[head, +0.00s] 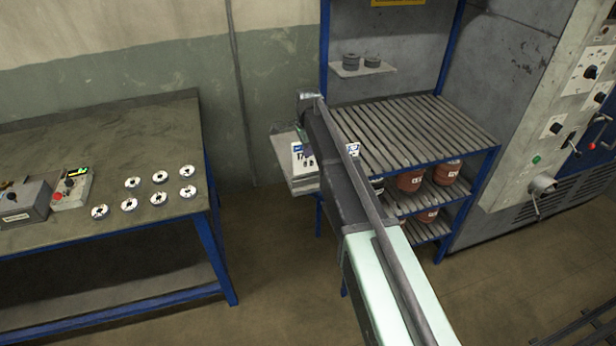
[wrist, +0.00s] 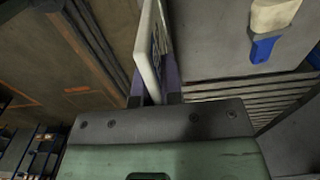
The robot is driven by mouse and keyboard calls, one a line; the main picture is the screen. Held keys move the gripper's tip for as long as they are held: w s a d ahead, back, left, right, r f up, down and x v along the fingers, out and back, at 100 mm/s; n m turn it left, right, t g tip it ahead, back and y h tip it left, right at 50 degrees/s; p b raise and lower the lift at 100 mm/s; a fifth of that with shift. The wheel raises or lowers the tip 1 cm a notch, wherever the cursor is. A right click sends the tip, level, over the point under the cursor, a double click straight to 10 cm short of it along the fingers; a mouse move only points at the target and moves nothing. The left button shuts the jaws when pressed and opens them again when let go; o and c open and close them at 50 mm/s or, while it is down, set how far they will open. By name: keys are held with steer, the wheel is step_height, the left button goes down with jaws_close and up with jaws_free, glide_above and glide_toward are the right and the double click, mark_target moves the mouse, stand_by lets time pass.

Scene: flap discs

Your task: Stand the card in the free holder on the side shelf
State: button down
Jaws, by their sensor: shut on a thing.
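My gripper (wrist: 154,98) is shut on a thin pale card (wrist: 150,48), seen nearly edge-on between the fingers in the wrist view; some dark print shows on its right side. In the head view my arm hides the gripper. The small grey side shelf (head: 304,185) sticks out left of the slatted rack. A white card face (head: 303,157) with blue and dark print and the number 17 shows above it. I cannot tell whether this is the held card. A cream and blue piece (wrist: 268,28) stands out against a grey surface in the wrist view. I cannot make out the free holder.
The slatted rack (head: 420,128) has blue posts and reddish rolls below. A small white printed piece (head: 352,148) shows beside my arm. A higher ledge (head: 362,69) holds two dark disc stacks. The left bench (head: 120,150) carries several discs and control boxes.

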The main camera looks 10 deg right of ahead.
steer(key=shift+f, duration=0.1)
steer(key=b, duration=0.4)
glide_above(308, 173)
steer(key=f, duration=0.4)
steer(key=shift+w+f, duration=0.2)
steer(key=shift+f, duration=0.1)
steer(key=shift+r, duration=0.3)
steer(key=c, duration=1.7)
jaws_free()
steer(key=shift+f, duration=0.25)
steer(key=o, duration=0.4)
steer(key=shift+r, duration=0.1)
steer(key=shift+o, duration=0.2)
